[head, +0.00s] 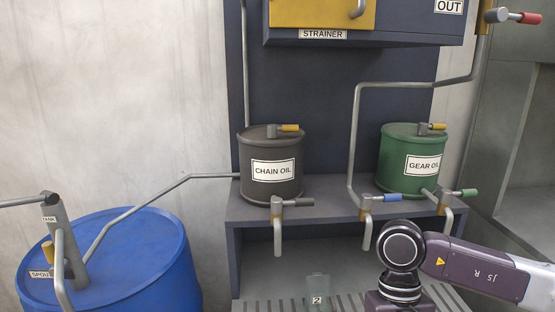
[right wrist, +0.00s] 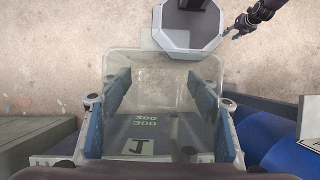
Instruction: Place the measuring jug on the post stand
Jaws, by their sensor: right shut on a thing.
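The measuring jug (right wrist: 152,65) is a clear, wide vessel with green "500" and "300" marks and a "J" label. It fills the middle of the right wrist view. My right gripper (right wrist: 160,95) is shut on it, with a blue-padded finger on each side. In the head view my right wrist is at the lower right, in front of the shelf, and the fingers and jug are hidden. My left gripper (right wrist: 238,33) seems to show small at the top right of the right wrist view; its opening is unclear. I cannot make out the post stand.
A dark chain oil drum (head: 256,188) and a green gear oil drum (head: 396,170) stand on a shelf (head: 330,214) with taps at its front. A clear container labelled 2 (head: 318,285) is below, on a slotted grate (head: 275,306). A blue drum (head: 150,245) stands left.

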